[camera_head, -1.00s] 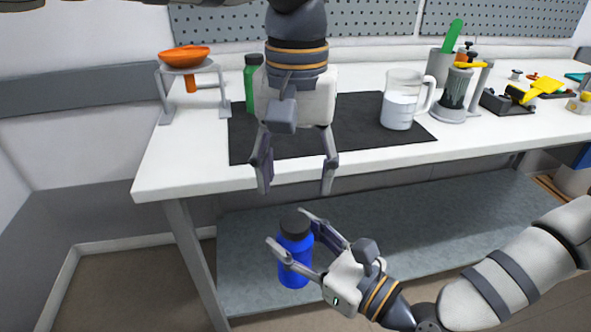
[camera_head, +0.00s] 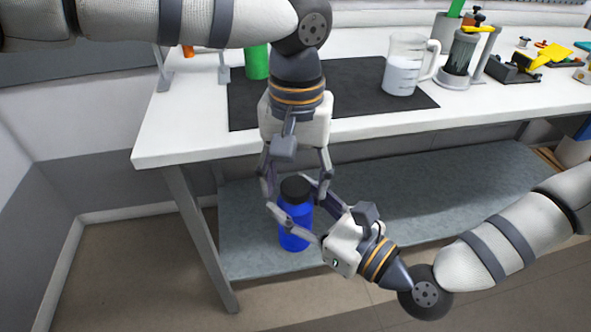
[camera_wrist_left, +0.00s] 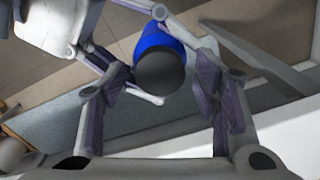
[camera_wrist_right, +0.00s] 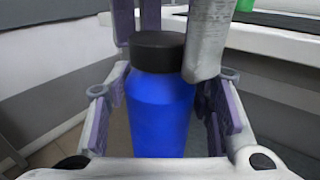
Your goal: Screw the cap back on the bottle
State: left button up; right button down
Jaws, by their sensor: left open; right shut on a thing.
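A blue bottle (camera_head: 295,222) with a black cap (camera_head: 295,188) on its top stands upright in my right gripper (camera_head: 288,210), in front of the bench. The bottle also shows in the right wrist view (camera_wrist_right: 160,120), between the right fingers. My left gripper (camera_head: 296,180) points down from above, open, with a finger on each side of the cap. In the left wrist view the cap (camera_wrist_left: 160,72) lies between the left fingers, with gaps on both sides. In the right wrist view one left finger partly covers the cap's right edge. Whether the cap is threaded on cannot be told.
The white bench (camera_head: 185,130) is behind, with a grey lower shelf (camera_head: 420,195) below. A dark mat (camera_head: 350,80) holds a green bottle (camera_head: 257,62) and a clear jug (camera_head: 403,65). The right part of the bench is cluttered with tools.

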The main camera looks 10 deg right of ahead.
pick_arm(q)
jog(key=c, duration=1.2)
jog(key=m, duration=0.6)
jog(key=shift+m, duration=0.3)
jog(key=shift+c, duration=0.2)
jog(key=o, duration=1.3)
jog(key=shift+r, duration=2.25)
